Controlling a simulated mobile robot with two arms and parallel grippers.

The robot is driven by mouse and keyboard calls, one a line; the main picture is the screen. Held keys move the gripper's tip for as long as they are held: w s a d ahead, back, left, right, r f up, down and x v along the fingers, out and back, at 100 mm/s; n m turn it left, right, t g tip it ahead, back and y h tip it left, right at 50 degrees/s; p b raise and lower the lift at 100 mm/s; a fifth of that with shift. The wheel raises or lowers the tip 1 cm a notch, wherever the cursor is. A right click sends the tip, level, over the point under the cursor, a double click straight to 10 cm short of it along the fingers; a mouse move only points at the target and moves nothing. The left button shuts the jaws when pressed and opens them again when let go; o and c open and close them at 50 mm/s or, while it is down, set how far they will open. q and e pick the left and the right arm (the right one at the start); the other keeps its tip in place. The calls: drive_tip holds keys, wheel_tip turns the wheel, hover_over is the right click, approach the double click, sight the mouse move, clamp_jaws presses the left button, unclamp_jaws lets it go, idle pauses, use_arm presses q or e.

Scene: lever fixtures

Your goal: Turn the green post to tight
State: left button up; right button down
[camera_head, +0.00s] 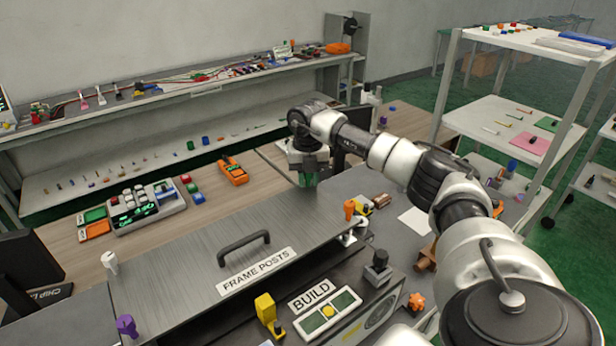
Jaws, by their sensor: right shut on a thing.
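My right gripper (306,176) reaches in from the right and points down at the far right corner of the grey plate marked FRAME POSTS (190,282). It is shut on the green post (306,181), of which only a little green shows between and below the fingers. The gripper hides most of the post, so I cannot tell which way it is turned. My left gripper is not in view.
Other posts stand at the plate's corners: white (109,262), purple (127,326) and orange (349,208). A dark handle (244,241) rises mid-plate. A BUILD panel (328,313) is in front. Shelves (180,95) stand behind.

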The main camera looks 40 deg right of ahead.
drive_tip(key=shift+w+d+r, duration=0.1)
drive_tip(key=shift+r, duration=0.15)
drive_tip(key=c, duration=1.3)
unclamp_jaws()
drive_tip(key=o, duration=0.4)
drive_tip(key=shift+f, duration=0.15)
drive_tip(key=shift+c, duration=0.2)
drive_tip(key=shift+r, duration=0.4)
wheel_tip(320, 180, up, 9)
drive_tip(key=b, duration=0.2)
drive_tip(key=shift+b, duration=0.4)
drive_tip(key=shift+r, duration=0.55)
